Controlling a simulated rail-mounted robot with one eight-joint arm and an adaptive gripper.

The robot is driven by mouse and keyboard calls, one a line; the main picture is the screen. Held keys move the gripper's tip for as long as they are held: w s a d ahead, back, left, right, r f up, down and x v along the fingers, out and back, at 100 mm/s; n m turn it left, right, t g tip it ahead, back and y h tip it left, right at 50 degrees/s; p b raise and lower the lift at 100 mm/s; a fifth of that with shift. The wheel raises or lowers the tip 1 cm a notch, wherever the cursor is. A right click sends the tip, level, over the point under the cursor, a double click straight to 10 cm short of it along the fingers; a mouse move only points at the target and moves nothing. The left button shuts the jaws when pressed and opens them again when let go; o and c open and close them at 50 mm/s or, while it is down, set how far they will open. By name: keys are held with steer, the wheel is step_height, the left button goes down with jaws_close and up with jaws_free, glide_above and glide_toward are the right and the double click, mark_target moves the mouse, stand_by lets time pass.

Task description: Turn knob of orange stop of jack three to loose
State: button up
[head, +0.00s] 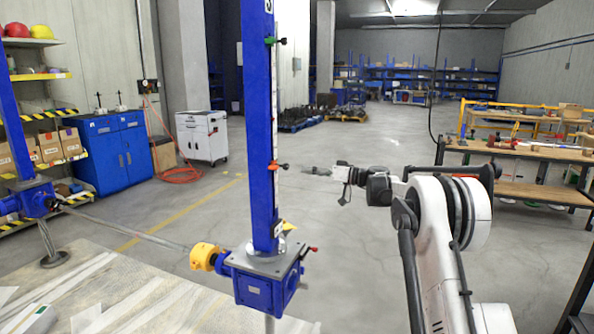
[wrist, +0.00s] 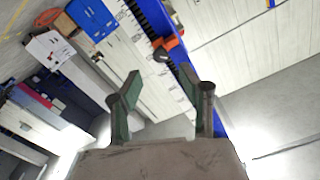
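A blue jack column (head: 258,120) stands upright in the middle of the head view, with a pale scale strip along its right side. Its orange stop (head: 277,166) sits low on the strip, and a knob sticks out to the right. In the wrist view the orange stop (wrist: 175,43) is beyond the fingers, near the top centre, with its dark knob (wrist: 160,54) facing me. My gripper (head: 308,171) is right of the stop, at about its height, and apart from it. The fingers are spread and empty in the wrist view (wrist: 170,86).
A green stop (head: 275,41) sits higher on the same column. The blue gearbox (head: 262,287) is below, with a yellow coupling (head: 204,257) and shaft to its left. A wooden bench (head: 540,152) stands at the right. The floor behind my gripper is clear.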

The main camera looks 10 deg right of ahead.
steer(key=v, duration=0.3)
steer(key=shift+s+d, duration=0.2)
steer(key=s+a+r+m+g+h, duration=0.1)
steer(key=s+a+r+h, duration=0.1)
steer(key=s+a, duration=0.5)
steer(key=s+a+r+m+g+h, duration=0.1)
steer(key=s+a+h, duration=0.15)
steer(key=s, duration=0.75)
steer(key=s+a+r+m+g+h, duration=0.1)
steer(key=s+a+r+m+h, duration=0.2)
steer(key=s, duration=0.6)
steer(key=s+d+f+h, duration=0.1)
steer(key=s+f+h, duration=0.2)
steer(key=s+f, duration=0.4)
steer(key=s+d+f+m+h, duration=0.1)
steer(key=s+f+h, duration=0.3)
steer(key=s, duration=2.2)
step_height(320, 180, down, 4)
steer(key=shift+s+r, duration=0.1)
steer(key=shift+s, duration=0.2)
